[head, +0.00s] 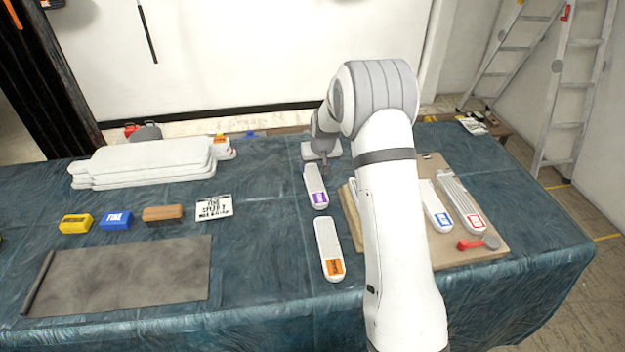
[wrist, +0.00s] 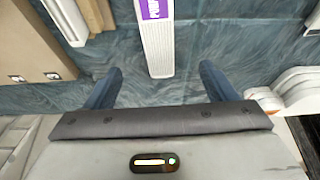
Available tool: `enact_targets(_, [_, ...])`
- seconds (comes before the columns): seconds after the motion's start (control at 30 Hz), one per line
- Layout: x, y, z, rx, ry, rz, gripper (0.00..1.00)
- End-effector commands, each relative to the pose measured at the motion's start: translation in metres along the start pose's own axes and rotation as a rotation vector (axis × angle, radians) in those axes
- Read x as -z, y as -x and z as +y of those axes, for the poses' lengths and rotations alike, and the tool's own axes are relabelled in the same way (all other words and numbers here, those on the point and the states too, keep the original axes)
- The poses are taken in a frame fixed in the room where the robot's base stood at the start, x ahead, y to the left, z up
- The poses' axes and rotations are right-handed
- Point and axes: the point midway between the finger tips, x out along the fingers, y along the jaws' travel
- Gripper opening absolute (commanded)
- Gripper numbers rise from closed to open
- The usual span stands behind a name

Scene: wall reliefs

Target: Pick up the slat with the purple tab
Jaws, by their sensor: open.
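The slat with the purple tab (head: 316,188) is a narrow white bar lying on the blue-green cloth, its tab at the near end. In the wrist view the slat (wrist: 157,45) runs up from between the fingers, with the purple tab at the top. My gripper (wrist: 158,85) is open and empty, one blue finger on each side of the slat's line. In the head view my gripper (head: 322,160) is over the slat's far end, partly hidden by my arm. I cannot tell how high the fingers are above the slat.
A slat with an orange tab (head: 329,247) lies nearer on the cloth. A wooden board (head: 480,248) at right bears slats with blue and red tabs and a red-handled tool (head: 478,243). White stacked pieces (head: 150,160) lie at left, beyond coloured blocks and a grey mat (head: 125,275).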

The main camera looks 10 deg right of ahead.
Motion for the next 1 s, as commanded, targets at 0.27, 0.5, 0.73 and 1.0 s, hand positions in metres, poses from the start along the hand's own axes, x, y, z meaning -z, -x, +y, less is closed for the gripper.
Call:
enact_targets(0.27, [0.013, -0.058, 0.001, 0.0, 0.005, 0.016, 0.78])
enact_targets(0.5, [0.014, -0.082, 0.001, 0.0, 0.006, 0.018, 0.78])
enact_targets(0.73, [0.013, -0.101, 0.002, 0.0, 0.006, 0.016, 0.78])
enact_targets(1.0, [0.011, -0.133, 0.002, 0.0, 0.007, 0.018, 0.78])
